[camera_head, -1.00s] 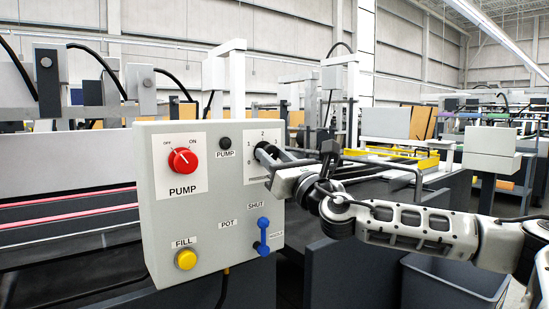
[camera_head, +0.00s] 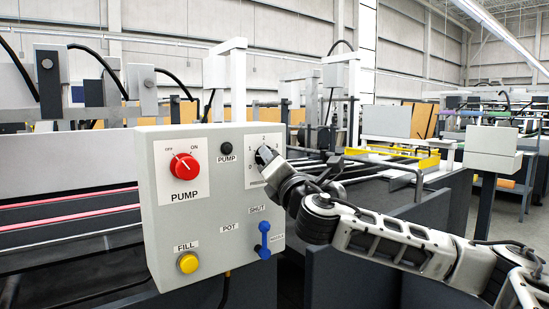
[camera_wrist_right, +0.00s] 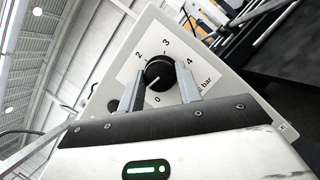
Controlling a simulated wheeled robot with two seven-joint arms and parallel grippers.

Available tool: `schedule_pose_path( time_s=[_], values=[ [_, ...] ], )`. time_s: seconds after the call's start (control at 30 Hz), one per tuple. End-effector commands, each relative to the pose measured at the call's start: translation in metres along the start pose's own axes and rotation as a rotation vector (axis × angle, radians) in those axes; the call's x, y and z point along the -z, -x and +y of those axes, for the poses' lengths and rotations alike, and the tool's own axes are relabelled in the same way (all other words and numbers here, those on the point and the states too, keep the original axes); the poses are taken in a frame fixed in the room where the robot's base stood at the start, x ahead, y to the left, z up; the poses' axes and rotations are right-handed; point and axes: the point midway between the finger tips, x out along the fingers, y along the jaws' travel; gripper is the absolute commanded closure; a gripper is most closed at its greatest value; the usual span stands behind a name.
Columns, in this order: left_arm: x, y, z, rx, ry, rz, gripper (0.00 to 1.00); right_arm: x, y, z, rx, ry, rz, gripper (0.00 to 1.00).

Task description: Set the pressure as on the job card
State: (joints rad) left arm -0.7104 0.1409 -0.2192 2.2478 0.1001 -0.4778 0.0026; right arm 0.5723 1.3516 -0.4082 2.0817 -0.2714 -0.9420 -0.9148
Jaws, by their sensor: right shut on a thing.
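The black pressure knob (camera_head: 263,155) sits on the upper right of the grey control box, on a white dial plate (camera_head: 254,141) with numbers. In the right wrist view the knob (camera_wrist_right: 159,73) shows 0, 2, 3, 4 and "bar" around it; the 1 is hidden there. Its white mark points down-left, on the low side of the scale; the exact value is hard to tell. My right gripper (camera_head: 270,160) is shut on the knob, with one finger on each side, as the right wrist view (camera_wrist_right: 160,82) shows. My left gripper and a job card are not in view.
The grey control box (camera_head: 210,225) also carries a red pump switch (camera_head: 184,167) pointing towards OFF, a black pump lamp or button (camera_head: 226,145), a yellow fill button (camera_head: 188,263) and a blue lever (camera_head: 263,239). Machine frames stand behind.

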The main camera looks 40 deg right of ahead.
Motion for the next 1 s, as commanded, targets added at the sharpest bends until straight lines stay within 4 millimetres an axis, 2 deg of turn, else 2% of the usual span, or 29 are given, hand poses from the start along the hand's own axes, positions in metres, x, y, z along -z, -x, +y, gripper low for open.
schedule_pose_path(
  time_s=[0.43, 1.0],
  values=[
    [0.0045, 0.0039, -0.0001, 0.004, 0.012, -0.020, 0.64, -0.0001, -0.0002, 0.0025, 0.108, -0.260, 0.002, 0.89],
    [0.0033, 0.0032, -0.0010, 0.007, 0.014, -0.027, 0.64, 0.0001, 0.0001, 0.0017, 0.133, -0.318, 0.001, 0.89]
  ],
)
